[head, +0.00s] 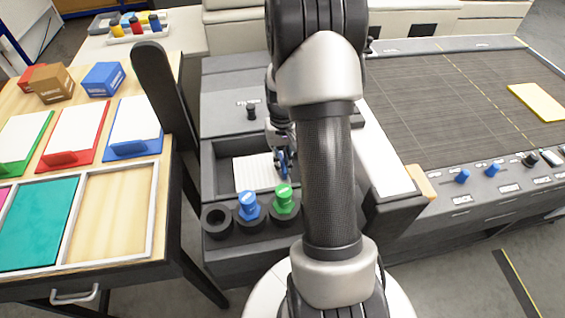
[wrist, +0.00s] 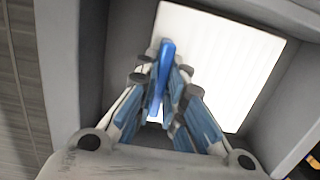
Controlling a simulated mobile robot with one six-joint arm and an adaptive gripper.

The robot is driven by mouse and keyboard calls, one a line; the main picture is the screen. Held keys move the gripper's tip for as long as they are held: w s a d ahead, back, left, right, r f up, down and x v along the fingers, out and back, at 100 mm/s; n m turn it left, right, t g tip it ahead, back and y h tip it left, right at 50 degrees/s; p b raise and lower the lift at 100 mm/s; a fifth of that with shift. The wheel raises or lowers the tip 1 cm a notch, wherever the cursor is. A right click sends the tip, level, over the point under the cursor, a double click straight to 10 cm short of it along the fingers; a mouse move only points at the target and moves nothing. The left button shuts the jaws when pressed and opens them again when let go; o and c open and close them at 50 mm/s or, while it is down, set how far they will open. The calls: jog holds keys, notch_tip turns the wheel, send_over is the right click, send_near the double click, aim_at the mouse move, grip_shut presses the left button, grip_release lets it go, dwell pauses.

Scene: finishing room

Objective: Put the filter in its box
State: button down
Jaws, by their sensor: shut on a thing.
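The filter (head: 252,173) is a white pleated square panel with an upright blue tab. In the head view it is inside the open grey box (head: 222,160), partly covered by my arm. In the wrist view the filter (wrist: 225,60) fills much of the box opening (wrist: 118,55), between dark walls. My gripper (head: 283,165) is down at the box, at the filter's right side. In the wrist view my gripper (wrist: 163,85) is shut on the blue tab, which stands between its fingers. I cannot tell whether the filter rests fully on the box floor.
A blue knob (head: 248,206), a green knob (head: 284,198) and an empty round socket (head: 216,221) line the box's front. A wooden table (head: 20,100) with coloured holders stands left. A slatted work table (head: 450,85) with a yellow pad (head: 538,102) stands right.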

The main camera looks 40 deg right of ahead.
jog(key=shift+f, duration=0.1)
jog(key=c, duration=2.1)
grip_release()
jog(key=shift+c, duration=0.2)
jog(key=o, duration=0.5)
jog(key=shift+c, duration=0.2)
